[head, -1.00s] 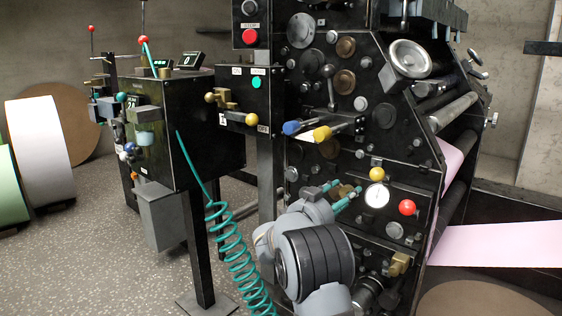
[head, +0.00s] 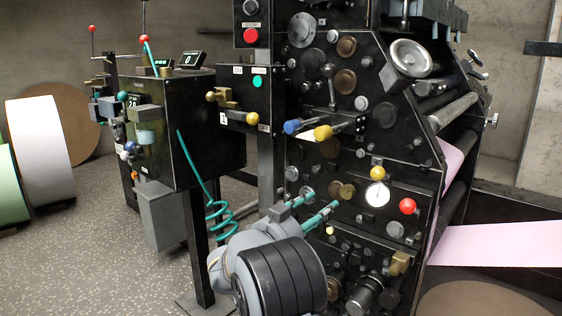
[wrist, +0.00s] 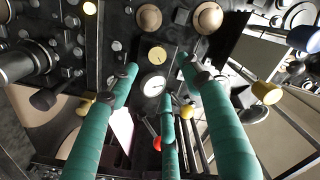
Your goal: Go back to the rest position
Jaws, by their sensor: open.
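My gripper (head: 322,199) is in front of the lower part of the black machine panel (head: 345,160) in the head view. Its teal fingers are spread apart and point toward the panel. In the wrist view my gripper (wrist: 160,78) shows three teal fingers, open, with nothing held between them. Behind the fingers is a white dial gauge (wrist: 153,85), which also shows in the head view (head: 377,194). My grey and black arm covers part of the lower panel.
Blue (head: 292,127) and yellow (head: 322,133) handles jut out above my gripper. A black control box (head: 200,130) stands left, with a teal coiled cable (head: 222,222) hanging beside my arm. Speckled floor is clear at lower left.

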